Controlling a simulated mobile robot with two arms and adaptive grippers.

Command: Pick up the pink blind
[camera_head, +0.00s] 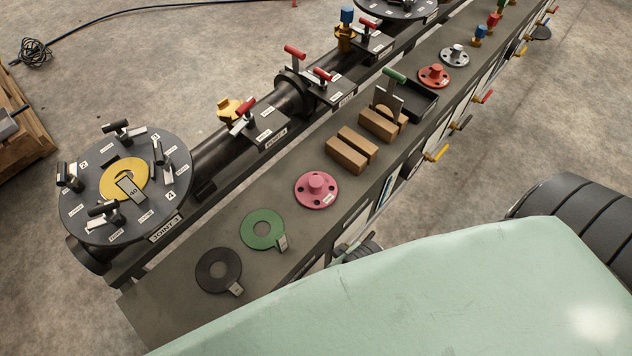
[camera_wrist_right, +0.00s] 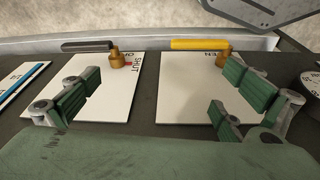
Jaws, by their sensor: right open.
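The pink blind (camera_head: 317,190) is a round flange with bolt holes and a raised central knob. It lies flat on the grey bench shelf (camera_head: 180,318) in the head view, between the green ring and the wooden blocks. My right gripper (camera_wrist_right: 160,100) shows only in the wrist view, open with green pads spread wide and nothing between them. It is over white panels with valve handles. The pink blind is not visible in the wrist view. My left gripper is in neither view.
A green ring (camera_head: 262,229) and a black ring (camera_head: 218,270) lie nearer on the shelf. Wooden blocks (camera_head: 345,160) and a red blind (camera_head: 434,76) lie farther along. A pipe with clamps (camera_head: 225,150) runs alongside. Black (camera_wrist_right: 88,46) and yellow (camera_wrist_right: 200,44) handles sit on the white panels.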

